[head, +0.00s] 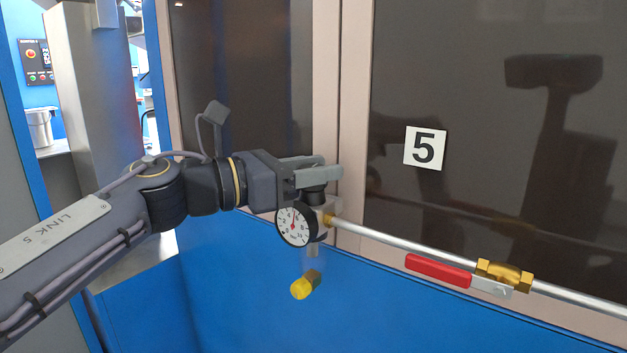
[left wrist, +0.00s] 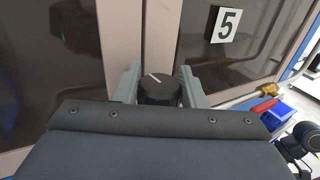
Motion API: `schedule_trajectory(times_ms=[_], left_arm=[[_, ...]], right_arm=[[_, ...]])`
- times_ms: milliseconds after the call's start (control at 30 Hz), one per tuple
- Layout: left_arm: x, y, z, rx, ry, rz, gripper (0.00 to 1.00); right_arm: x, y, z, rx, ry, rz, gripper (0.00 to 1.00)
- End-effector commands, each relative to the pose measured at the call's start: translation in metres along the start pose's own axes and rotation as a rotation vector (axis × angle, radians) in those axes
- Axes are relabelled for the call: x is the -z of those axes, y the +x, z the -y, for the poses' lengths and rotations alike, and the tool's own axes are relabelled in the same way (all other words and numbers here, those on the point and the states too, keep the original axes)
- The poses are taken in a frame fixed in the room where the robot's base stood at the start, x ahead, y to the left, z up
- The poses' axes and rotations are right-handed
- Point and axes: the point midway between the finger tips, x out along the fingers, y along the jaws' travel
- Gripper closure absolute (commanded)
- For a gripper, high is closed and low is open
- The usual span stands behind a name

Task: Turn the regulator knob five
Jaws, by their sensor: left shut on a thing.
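The black regulator knob (left wrist: 160,90) with a white line on its top sits between the two fingers of my left gripper (left wrist: 157,84) in the left wrist view. In the head view, my left gripper (head: 318,174) is shut on the knob (head: 314,193), on top of the regulator. The white round gauge (head: 296,226) with a red needle faces left below the gripper. A white plate with the number 5 (head: 424,148) is on the dark panel to the right; it also shows in the left wrist view (left wrist: 227,25). My right gripper is not in view.
A silver pipe (head: 375,239) runs right from the regulator to a brass valve (head: 503,274) with a red lever (head: 438,270). A yellow part (head: 305,285) is below the gauge. A blue panel (head: 240,300) lies beneath, and a metal pot (head: 41,127) stands far left.

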Motion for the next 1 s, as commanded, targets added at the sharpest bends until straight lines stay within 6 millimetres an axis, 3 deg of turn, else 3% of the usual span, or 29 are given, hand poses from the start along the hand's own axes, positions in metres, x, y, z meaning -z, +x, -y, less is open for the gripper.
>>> schedule_trajectory(times_ms=[400,933,967,1000], left_arm=[[0.0007,0.0007,-0.0004,0.183,-0.002,-0.003,0.86],[0.0015,0.0003,0.0006,0.207,0.000,-0.001,0.86],[0.0015,0.0004,0.0007,0.207,0.000,-0.001,0.62],[0.0015,0.0004,0.0008,0.207,-0.001,-0.001,0.56]], right_arm=[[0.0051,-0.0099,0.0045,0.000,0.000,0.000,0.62],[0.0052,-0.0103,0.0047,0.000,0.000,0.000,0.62],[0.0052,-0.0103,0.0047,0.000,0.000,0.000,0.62],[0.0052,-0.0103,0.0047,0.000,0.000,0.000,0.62]])
